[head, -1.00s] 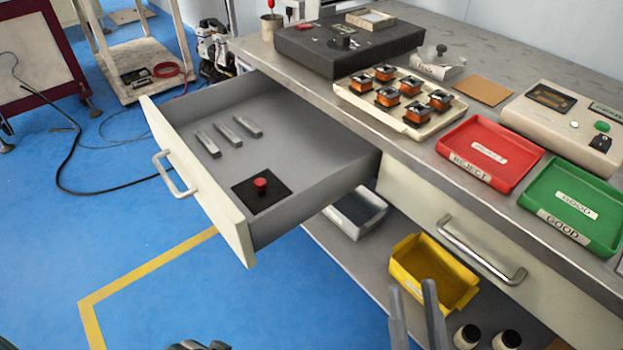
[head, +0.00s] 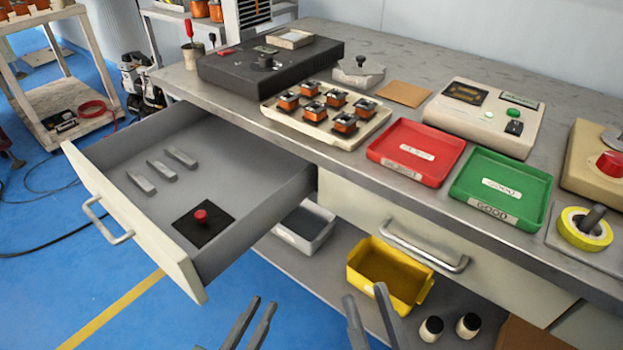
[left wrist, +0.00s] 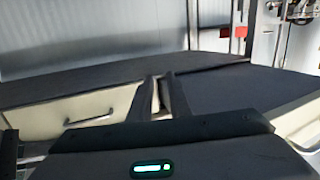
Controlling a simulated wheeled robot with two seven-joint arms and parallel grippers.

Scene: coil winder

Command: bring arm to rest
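My left gripper (head: 262,301) shows at the bottom of the head view, in front of the bench and right of the open drawer's front. Its two fingers stand apart by a narrow gap with nothing between them; they also show in the left wrist view (left wrist: 165,92). My right gripper (head: 364,291) is to the right, in front of the lower shelf and overlapping the yellow bin's near side in the picture. Its fingers are apart and empty. Both grippers look clear of the objects.
The drawer (head: 140,245) stands open, holding several grey bars and a red button (head: 201,216). A yellow bin (head: 422,296) and two small jars sit on the lower shelf. Red (head: 415,176) and green (head: 482,211) trays, a tray of coils (head: 364,132) and a tester (head: 520,135) are on the bench.

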